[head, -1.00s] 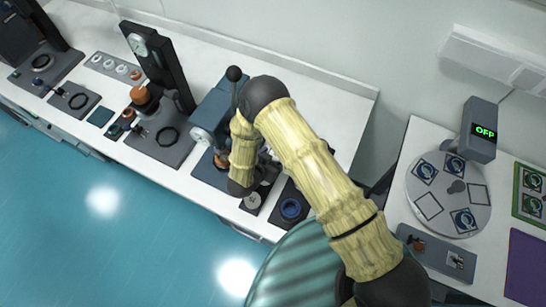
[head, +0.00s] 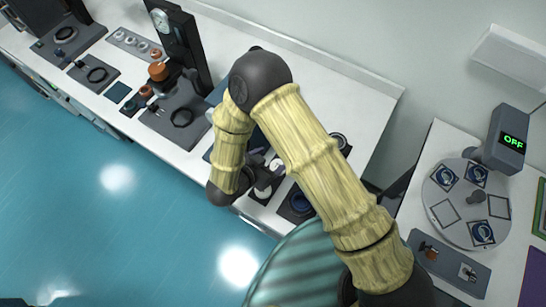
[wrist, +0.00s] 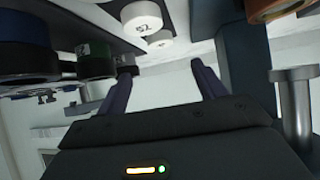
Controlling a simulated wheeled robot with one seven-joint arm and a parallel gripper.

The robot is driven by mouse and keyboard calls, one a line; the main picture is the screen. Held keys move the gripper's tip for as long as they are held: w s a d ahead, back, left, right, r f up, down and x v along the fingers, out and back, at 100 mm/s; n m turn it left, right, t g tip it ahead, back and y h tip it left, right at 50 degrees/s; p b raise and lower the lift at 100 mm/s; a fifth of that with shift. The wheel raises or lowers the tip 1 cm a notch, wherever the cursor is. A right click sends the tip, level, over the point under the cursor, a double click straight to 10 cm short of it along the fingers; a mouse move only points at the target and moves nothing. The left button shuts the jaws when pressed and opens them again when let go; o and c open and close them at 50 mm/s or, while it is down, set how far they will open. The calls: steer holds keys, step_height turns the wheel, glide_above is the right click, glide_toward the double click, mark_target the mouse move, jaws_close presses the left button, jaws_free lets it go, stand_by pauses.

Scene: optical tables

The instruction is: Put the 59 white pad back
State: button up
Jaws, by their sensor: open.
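A white pad (wrist: 141,18) with a dark number on its face shows at the top of the wrist view; the number is too tilted and blurred to read surely. A second white disc (wrist: 160,43) is just beyond it. My gripper (wrist: 163,68) is open, with nothing between its two fingers, and the pads appear ahead of and above the fingertips in that picture. In the head view my arm hides most of the gripper; a small white round piece (head: 262,191) shows beside the wrist on the bench. I cannot tell which pad is 59.
The wrist view also shows a green-and-black cylinder (wrist: 97,60), a blue one (wrist: 28,55), an orange one (wrist: 270,8) and a metal post (wrist: 293,110) close by. In the head view, a turntable (head: 447,216) and a display reading OFF (head: 512,142) stand right.

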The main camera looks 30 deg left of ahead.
stand_by(0.8)
steer(key=w+d+r+g+y, duration=0.1)
steer(key=w+r+y, duration=0.1)
steer(key=w+r, duration=0.3)
steer(key=w+d+r+g+y, duration=0.1)
steer(key=w+r, duration=0.2)
steer(key=w, duration=0.5)
steer(key=w+d+r+n+g+y, duration=0.1)
steer(key=w+d+r+g+y, duration=0.1)
steer(key=w+d+r, duration=0.35)
steer(key=s+d+r+g+h, duration=0.1)
steer(key=s+d+r, duration=0.2)
steer(key=d, duration=0.6)
steer(key=s+d+r+n+g, duration=0.1)
steer(key=s+d+r+g, duration=0.1)
steer(key=s+d, duration=0.3)
steer(key=s+d+r+g+h, duration=0.1)
steer(key=s+d+r, duration=0.2)
steer(key=d, duration=1)
steer(key=shift+s+r+n+h, duration=0.3)
steer(key=shift+s+r, duration=0.05)
steer(key=shift+s, duration=0.3)
